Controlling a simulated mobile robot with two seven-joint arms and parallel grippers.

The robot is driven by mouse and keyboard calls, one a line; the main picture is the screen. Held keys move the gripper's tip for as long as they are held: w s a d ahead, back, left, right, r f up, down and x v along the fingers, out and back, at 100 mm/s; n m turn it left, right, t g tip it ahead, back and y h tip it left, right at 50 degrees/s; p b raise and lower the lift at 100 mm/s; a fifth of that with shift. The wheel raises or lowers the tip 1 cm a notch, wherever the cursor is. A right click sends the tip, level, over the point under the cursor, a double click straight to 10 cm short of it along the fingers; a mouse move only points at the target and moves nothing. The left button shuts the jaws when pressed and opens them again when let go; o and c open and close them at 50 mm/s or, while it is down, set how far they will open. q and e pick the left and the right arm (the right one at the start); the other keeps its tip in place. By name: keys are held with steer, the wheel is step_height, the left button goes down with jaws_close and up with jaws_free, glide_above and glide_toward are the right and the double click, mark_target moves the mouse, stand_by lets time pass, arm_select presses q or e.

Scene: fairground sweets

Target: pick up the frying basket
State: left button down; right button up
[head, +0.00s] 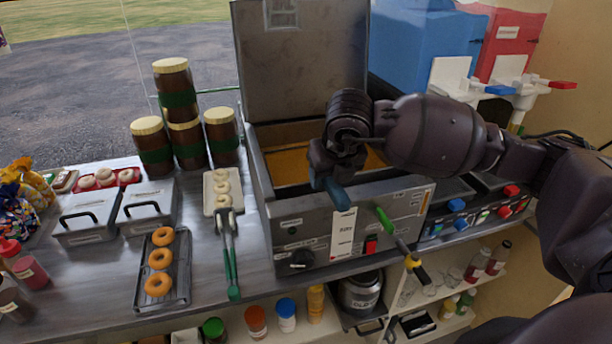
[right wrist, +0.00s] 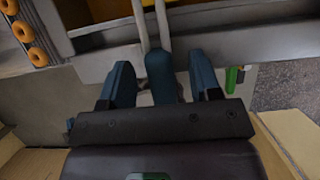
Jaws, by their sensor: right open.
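The frying basket's dark blue handle (head: 338,194) sticks out over the front of the steel fryer (head: 300,215). In the right wrist view the handle (right wrist: 160,76) lies between my two fingers, with a pair of pale metal rods running from it toward the fryer. The basket's body is mostly hidden by my arm and the fryer wall. My right gripper (right wrist: 162,88) is open around the handle, with a visible gap on each side. In the head view my right gripper (head: 330,172) is at the fryer's front edge. My left gripper is not in view.
The fryer's raised lid (head: 300,60) stands behind it. A green lever (head: 384,219) is at its front right. Left of it are tongs (head: 230,250), a tray of doughnuts (head: 178,285) and stacked jars (head: 175,90). Blue and red dispensers (head: 425,45) stand back right.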

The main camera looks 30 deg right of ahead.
steer(key=shift+x, duration=1.1)
jaws_close()
